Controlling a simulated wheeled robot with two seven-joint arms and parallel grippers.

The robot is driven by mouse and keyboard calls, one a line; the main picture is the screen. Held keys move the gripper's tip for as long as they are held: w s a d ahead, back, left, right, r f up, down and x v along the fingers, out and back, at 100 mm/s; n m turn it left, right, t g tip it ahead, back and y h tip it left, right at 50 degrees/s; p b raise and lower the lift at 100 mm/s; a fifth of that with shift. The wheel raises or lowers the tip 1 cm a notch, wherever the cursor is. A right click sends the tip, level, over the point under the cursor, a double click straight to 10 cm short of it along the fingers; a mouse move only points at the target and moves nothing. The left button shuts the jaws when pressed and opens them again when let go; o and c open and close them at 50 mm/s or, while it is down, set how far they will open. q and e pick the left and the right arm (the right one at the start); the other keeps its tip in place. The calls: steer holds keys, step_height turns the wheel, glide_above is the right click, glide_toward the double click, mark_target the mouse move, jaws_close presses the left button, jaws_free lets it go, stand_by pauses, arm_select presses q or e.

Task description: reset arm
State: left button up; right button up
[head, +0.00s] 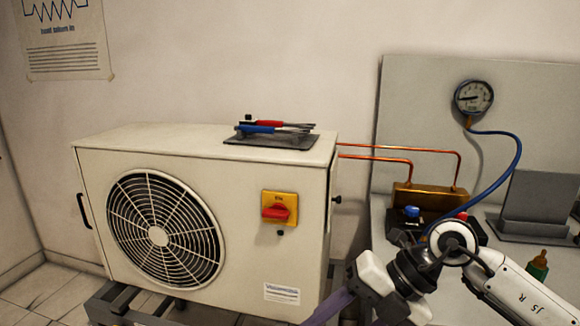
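My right arm (520,292) comes in from the lower right, bent, with its topmost joint in front of the bench. Its lower links run down to the left and leave the bottom edge of the head view. I cannot make out gripper fingers on it. My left arm and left gripper are not in view.
A white fan unit (255,175) with a red-and-yellow switch (279,207) stands left of centre. A grey tray (270,139) with red- and blue-handled tools lies on top. At right, a pressure gauge (473,97) with a blue hose (519,150) hangs above the bench. A green bottle (538,268) stands near my arm.

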steer(key=s+a+r+m+y, duration=0.1)
steer(key=s+a+r+y, duration=0.2)
steer(key=a+y, duration=0.2)
steer(key=s+a+r+m+y, duration=0.2)
steer(key=a+r+y, duration=0.1)
steer(key=a+y, duration=0.25)
steer(key=w+d+f+m+t+h, duration=0.2)
steer(key=w+d+m+t, duration=0.35)
steer(key=m+t, duration=0.8)
steer(key=d+f+m+t+h, duration=0.3)
steer(key=d+f+m+h, duration=0.45)
steer(key=f+m, duration=0.2)
steer(key=s+d+f+m+g+h, duration=0.3)
steer(key=s+f+g, duration=0.1)
steer(key=s+f, duration=0.5)
steer(key=s+d+f+m+g+h+p, duration=0.1)
steer(key=s+d+f+m+g+h, duration=0.1)
steer(key=s+f, duration=0.6)
step_height(320, 180, down, 7)
steer(key=shift+s+d+r+m+g+h, duration=0.2)
steer(key=shift+s+d+m+g+h, duration=0.2)
steer(key=shift+d+g+h, duration=0.5)
